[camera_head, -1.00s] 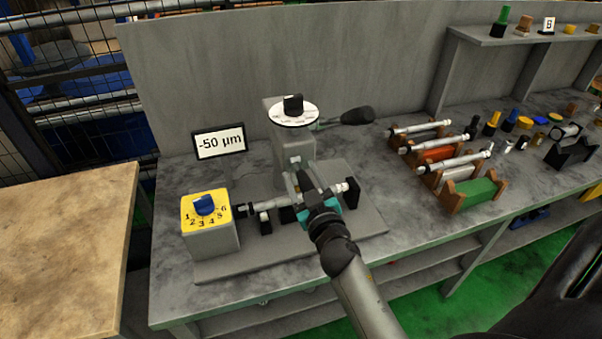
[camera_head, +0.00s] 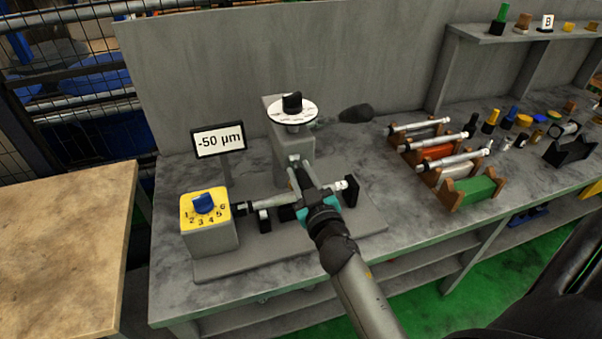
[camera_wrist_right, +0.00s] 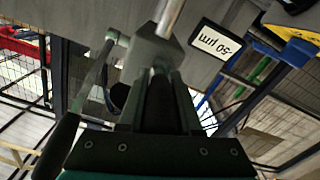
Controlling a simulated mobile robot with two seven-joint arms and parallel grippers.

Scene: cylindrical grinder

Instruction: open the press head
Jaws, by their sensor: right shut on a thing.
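The grinder has a grey column (camera_head: 292,150) with a white dial and black knob (camera_head: 292,106) on top. My right gripper (camera_head: 304,177) is in front of the column, above the silver shaft. In the right wrist view its fingers (camera_wrist_right: 165,80) are shut on a grey block (camera_wrist_right: 153,52), which appears to be the press head; a silver rod (camera_wrist_right: 170,17) runs from it. The lever's black handle (camera_head: 355,113) points right behind the column and also shows in the wrist view (camera_wrist_right: 58,145). The gripper hides much of the head in the head view. My left gripper is not in view.
A box with a yellow face and blue knob (camera_head: 206,208) stands at the left of the base plate (camera_head: 215,266). A "-50 µm" sign (camera_head: 219,140) is behind it. Racks with shafts (camera_head: 478,187) stand to the right. A wooden table (camera_head: 65,240) is at the left.

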